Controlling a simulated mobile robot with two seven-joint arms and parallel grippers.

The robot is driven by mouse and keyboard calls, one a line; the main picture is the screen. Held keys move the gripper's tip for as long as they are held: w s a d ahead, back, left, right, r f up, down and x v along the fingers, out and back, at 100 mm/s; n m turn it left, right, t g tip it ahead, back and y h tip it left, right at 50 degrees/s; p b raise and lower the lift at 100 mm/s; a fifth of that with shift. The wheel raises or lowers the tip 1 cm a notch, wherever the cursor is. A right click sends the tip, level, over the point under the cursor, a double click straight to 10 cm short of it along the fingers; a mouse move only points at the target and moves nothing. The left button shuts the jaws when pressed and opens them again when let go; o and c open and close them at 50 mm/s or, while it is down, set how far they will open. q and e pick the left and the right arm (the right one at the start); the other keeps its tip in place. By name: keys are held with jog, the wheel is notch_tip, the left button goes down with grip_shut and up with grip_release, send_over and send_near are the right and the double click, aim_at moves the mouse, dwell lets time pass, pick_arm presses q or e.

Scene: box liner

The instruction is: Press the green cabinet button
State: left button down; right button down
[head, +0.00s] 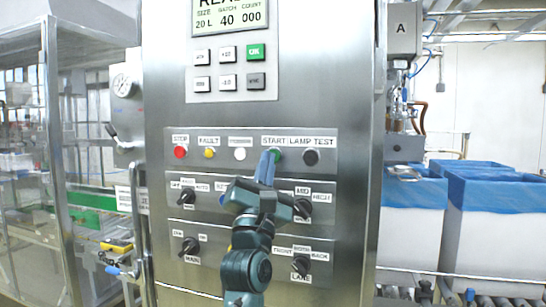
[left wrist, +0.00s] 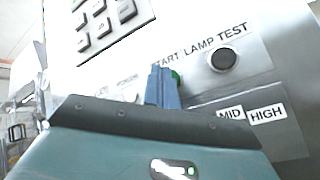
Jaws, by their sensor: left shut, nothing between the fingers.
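The steel cabinet (head: 345,190) faces me. Its green button (head: 277,154) sits under the START label, between a white button (head: 239,154) and a black LAMP TEST button (head: 310,157). My left gripper (head: 268,158) is shut and empty, its blue fingers pointing up at the green button and covering its left part. In the left wrist view a green edge of the button (left wrist: 176,77) shows just right of the shut fingers (left wrist: 160,88). I cannot tell whether the fingertips touch it. My right gripper is not in view.
A red button (head: 180,152) and a yellow one (head: 209,153) are in the same row. Black selector knobs, such as MAIN (head: 189,246), stick out below. A keypad with a green OK key (head: 256,51) is above. Boxes with blue liners (head: 497,188) stand at right.

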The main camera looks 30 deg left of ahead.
pick_arm(q)
jog(key=shift+w, duration=0.15)
dwell(0.6)
jog(key=shift+w+a, duration=0.1)
jog(key=shift+w, duration=0.15)
